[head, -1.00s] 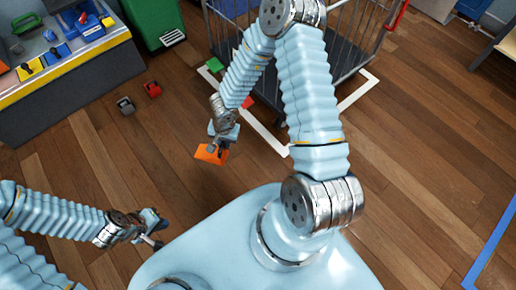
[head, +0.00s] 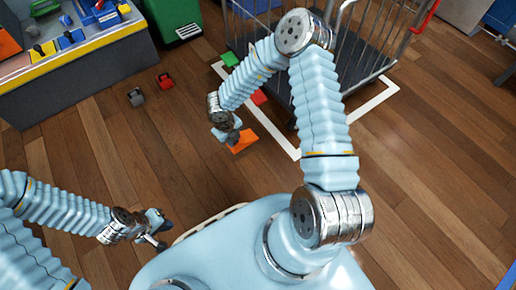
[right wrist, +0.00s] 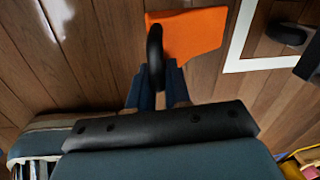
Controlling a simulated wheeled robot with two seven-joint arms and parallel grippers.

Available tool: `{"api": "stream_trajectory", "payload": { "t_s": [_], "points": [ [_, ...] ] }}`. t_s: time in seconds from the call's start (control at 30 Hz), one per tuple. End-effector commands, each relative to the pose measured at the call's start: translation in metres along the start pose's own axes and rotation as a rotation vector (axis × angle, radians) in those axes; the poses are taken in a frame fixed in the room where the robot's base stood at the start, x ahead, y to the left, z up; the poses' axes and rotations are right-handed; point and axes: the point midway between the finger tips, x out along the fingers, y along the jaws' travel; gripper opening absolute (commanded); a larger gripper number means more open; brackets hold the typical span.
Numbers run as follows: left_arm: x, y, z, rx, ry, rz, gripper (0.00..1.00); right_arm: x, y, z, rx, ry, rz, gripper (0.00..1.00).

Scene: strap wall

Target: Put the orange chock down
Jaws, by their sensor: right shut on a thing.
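The orange chock (head: 243,141) is low over or on the wooden floor in the head view; I cannot tell whether it touches. It lies left of the white floor line. My right gripper (head: 234,136) is shut on its black loop handle. In the right wrist view the orange chock (right wrist: 195,32) shows flat orange beyond the fingertips, with the black handle (right wrist: 155,50) between the fingers of my right gripper (right wrist: 158,85). My left gripper (head: 166,236) is empty at lower left, its fingers apart.
A wire cage cart (head: 345,60) stands inside a white floor outline (head: 281,140). A red piece (head: 258,97) and a green piece (head: 230,59) lie near it. A red chock (head: 165,80) and a grey chock (head: 136,97) lie near the workbench (head: 75,80). A green bin (head: 175,20) stands behind. Floor left of the orange chock is clear.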

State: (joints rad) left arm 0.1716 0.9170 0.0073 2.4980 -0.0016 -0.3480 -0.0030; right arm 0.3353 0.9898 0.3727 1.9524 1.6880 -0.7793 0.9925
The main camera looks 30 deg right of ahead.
Motion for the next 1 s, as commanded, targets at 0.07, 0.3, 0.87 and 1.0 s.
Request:
{"api": "stream_trajectory", "payload": {
  "t_s": [0.07, 0.3, 0.87, 1.0],
  "points": [
    [0.007, -0.002, 0.0, 0.0, -0.001, 0.001, 0.0, 0.016, -0.02, -0.01, 0.006, 0.002, 0.0, 0.0],
    [0.021, -0.005, 0.001, 0.001, -0.006, 0.004, 0.0, 0.063, -0.055, -0.029, 0.001, 0.002, 0.001, 0.0],
    [0.035, -0.011, 0.001, 0.001, -0.001, 0.004, 0.0, 0.118, -0.067, -0.037, -0.002, -0.002, 0.0, 0.0],
    [0.034, -0.01, 0.001, 0.001, -0.001, 0.004, 0.0, 0.117, -0.067, -0.037, -0.002, -0.002, -0.001, 0.0]
  ]
}}
